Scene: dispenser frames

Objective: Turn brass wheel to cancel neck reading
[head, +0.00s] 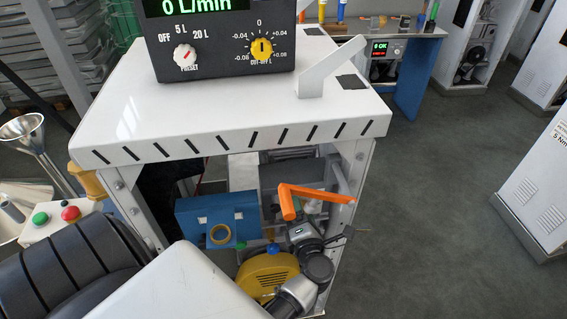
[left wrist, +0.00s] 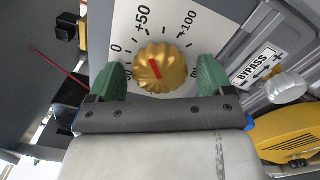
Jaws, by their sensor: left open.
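The brass wheel (left wrist: 160,68) is a fluted gold knob on a white dial plate (left wrist: 207,48) in the left wrist view. Its red mark points up and slightly left, close to the +50 marking. My left gripper (left wrist: 161,74) is open, with one green fingertip on each side of the wheel. The fingertips lie close to the rim; I cannot tell whether they touch it. In the head view I cannot make out the wheel, and my left forearm covers the lower left. My right gripper is not in view.
Right of the dial is a BYPASS label (left wrist: 256,68) with a pale round knob (left wrist: 286,87). A yellow housing (left wrist: 290,134) sits below it. In the head view, a white table (head: 215,105) carries a meter box (head: 222,62). An orange handle (head: 288,203) stands under it. Open floor lies right.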

